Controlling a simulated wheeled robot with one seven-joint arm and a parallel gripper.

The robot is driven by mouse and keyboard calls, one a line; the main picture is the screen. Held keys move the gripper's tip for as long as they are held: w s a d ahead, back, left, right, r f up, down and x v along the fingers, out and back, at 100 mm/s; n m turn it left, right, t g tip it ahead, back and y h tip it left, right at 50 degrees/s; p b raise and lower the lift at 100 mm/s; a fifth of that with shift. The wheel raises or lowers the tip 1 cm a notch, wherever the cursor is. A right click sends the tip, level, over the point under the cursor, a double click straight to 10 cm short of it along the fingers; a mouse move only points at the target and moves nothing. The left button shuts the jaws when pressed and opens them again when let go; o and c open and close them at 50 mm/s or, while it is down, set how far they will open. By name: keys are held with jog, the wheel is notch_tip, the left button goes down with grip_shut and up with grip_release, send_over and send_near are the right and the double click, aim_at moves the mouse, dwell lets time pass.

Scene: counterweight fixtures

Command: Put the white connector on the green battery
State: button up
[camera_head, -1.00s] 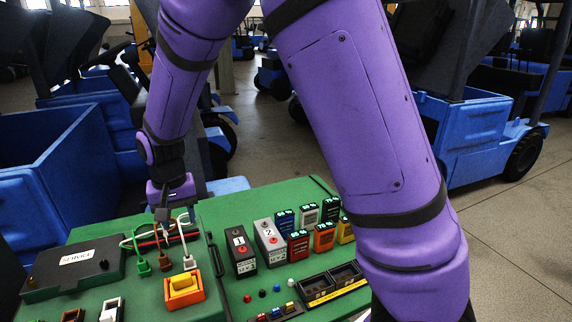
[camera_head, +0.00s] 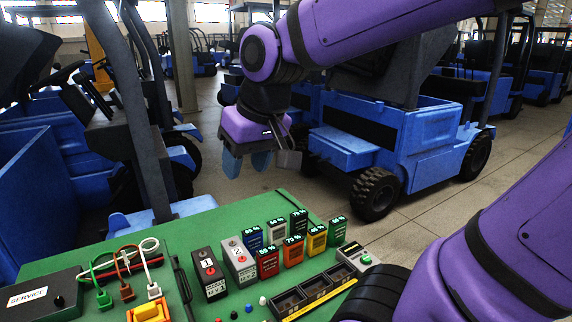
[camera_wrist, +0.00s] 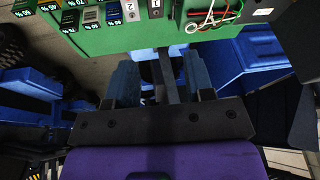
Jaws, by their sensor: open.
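The white connector (camera_head: 154,291) stands at the left of the green bench, at the end of a looped white cable, beside the brown connector (camera_head: 127,292) and green connector (camera_head: 104,301). The green battery (camera_head: 338,232) stands upright at the right end of the battery group, beside a yellow battery (camera_head: 317,240). My gripper (camera_head: 258,161) is open and empty, raised behind the bench's far edge, away from both. In the wrist view my open fingers (camera_wrist: 163,82) have nothing between them, and the white cable (camera_wrist: 193,26) shows beyond.
Two numbered batteries (camera_head: 209,274) and several coloured ones stand mid-bench. An empty black tray (camera_head: 290,302) lies in front. A yellow switch (camera_head: 150,313) is close before the white connector. A black box (camera_head: 38,299) sits at left. Blue vehicles (camera_head: 400,145) stand behind the bench.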

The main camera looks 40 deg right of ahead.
jog(key=s+d+t+h, duration=0.1)
jog(key=s+d, duration=0.1)
jog(key=s, duration=0.5)
jog(key=shift+d+r, duration=0.2)
jog(key=shift+r, duration=0.25)
